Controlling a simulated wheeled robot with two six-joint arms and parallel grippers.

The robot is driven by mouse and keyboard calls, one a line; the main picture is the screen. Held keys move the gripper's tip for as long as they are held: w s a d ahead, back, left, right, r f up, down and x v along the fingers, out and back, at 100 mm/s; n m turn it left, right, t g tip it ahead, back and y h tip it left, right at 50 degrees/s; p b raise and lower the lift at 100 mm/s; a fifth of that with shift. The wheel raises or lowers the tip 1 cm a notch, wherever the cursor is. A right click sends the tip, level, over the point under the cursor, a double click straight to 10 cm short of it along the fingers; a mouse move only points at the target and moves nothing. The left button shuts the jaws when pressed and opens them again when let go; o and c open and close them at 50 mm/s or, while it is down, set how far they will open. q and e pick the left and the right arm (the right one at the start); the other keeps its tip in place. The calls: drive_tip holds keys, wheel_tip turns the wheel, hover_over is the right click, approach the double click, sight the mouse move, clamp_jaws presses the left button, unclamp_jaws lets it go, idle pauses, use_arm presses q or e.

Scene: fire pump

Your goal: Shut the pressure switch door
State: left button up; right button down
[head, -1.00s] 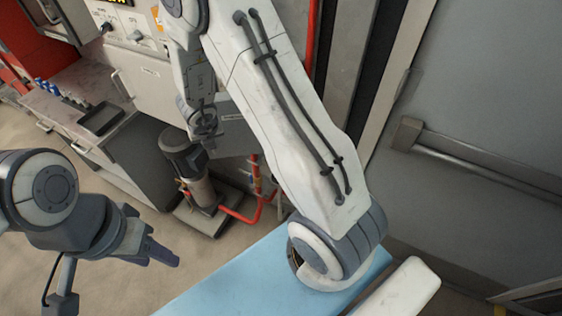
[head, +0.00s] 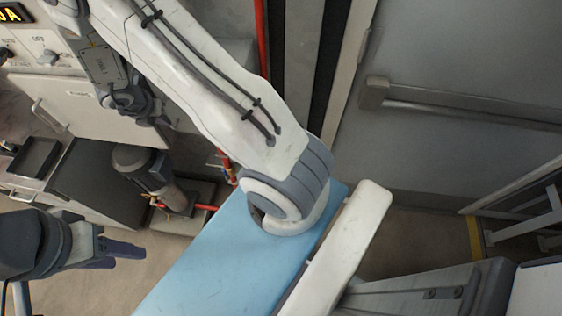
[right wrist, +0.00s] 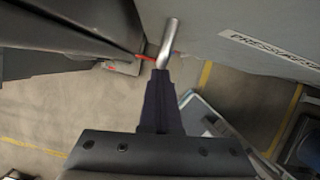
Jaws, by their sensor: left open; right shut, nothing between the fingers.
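The pressure switch door is a grey panel (right wrist: 235,35) at the upper right of the right wrist view, with a white label cut off by the picture edge. A bare metal rod (right wrist: 169,40), possibly its handle, stands just beyond my right gripper (right wrist: 160,75). The fingers are shut and empty; I cannot tell whether they touch the rod. In the head view my right gripper (head: 152,112) is at the upper left, and my forearm hides most of the door. My left gripper (head: 130,256) is open and empty at the lower left, away from the door.
A white cabinet front (head: 75,110) with a handle is at the left. A grey pump motor (head: 142,172) with red pipes stands on the floor below. A blue surface (head: 215,255) lies at the bottom centre. A large grey door (head: 450,60) with a push bar is at the right.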

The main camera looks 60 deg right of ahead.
drive_tip(key=shift+w+r, duration=0.15)
drive_tip(key=shift+w, duration=0.15)
idle(0.5)
